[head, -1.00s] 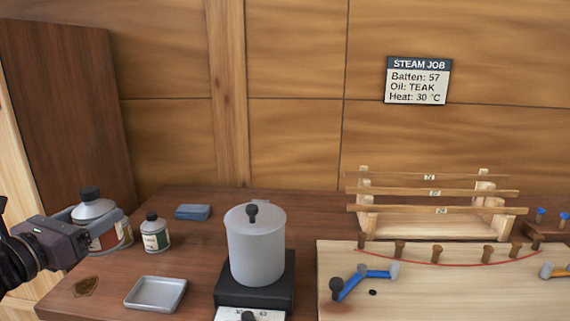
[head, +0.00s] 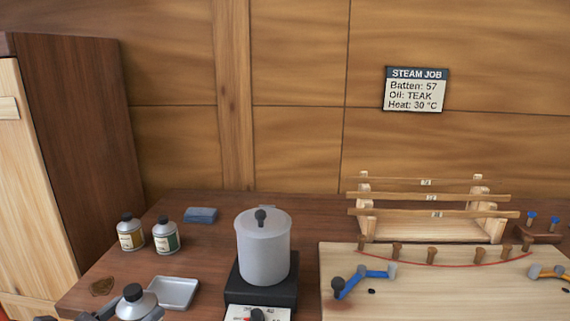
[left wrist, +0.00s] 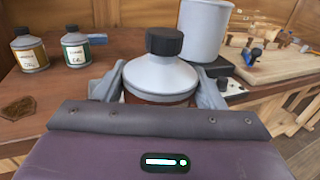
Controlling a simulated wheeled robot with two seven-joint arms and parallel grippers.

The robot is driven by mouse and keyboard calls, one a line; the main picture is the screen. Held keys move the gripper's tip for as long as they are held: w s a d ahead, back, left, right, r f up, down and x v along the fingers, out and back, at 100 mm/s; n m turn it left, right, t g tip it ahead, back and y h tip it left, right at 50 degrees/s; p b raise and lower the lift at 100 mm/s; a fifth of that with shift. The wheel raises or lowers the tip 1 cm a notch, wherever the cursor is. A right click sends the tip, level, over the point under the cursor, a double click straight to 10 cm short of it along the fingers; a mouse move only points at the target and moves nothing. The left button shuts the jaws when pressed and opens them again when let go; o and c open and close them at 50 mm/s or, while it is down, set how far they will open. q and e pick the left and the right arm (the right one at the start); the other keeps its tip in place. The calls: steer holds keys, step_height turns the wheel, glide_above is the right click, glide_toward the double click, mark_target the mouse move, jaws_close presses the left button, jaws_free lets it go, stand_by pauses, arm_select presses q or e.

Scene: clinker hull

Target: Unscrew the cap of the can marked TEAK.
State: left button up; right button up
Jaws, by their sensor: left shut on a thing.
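A large grey can (head: 136,306) with a black cap (head: 132,292) is at the bottom left of the head view. It also shows upright in the left wrist view (left wrist: 160,77), its cap on top. My left gripper (left wrist: 159,88) is shut on this can, one finger on each side below the shoulder. Its label is hidden, so I cannot read its mark. Two smaller capped cans stand at the back left: one with a yellow-brown label (head: 131,233), one with a green label (head: 166,236). Their lettering is too small to read surely. My right gripper is not in view.
A metal tray (head: 174,292) lies just beyond the held can. A lidded pot (head: 263,248) stands on a black heater (head: 262,286). A blue block (head: 201,215) lies behind. A wall sign (head: 415,89) reads "Oil: TEAK". A jig board (head: 430,300) fills the right.

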arm_select(q)
steer(key=s+d+f+h+p, duration=0.1)
steer(key=s+d+f+p, duration=0.1)
steer(key=s+d, duration=0.3)
steer(key=d+f, duration=0.1)
steer(key=d, duration=0.2)
steer(key=shift+s+f+m, duration=0.3)
steer(key=shift+s+m, duration=0.1)
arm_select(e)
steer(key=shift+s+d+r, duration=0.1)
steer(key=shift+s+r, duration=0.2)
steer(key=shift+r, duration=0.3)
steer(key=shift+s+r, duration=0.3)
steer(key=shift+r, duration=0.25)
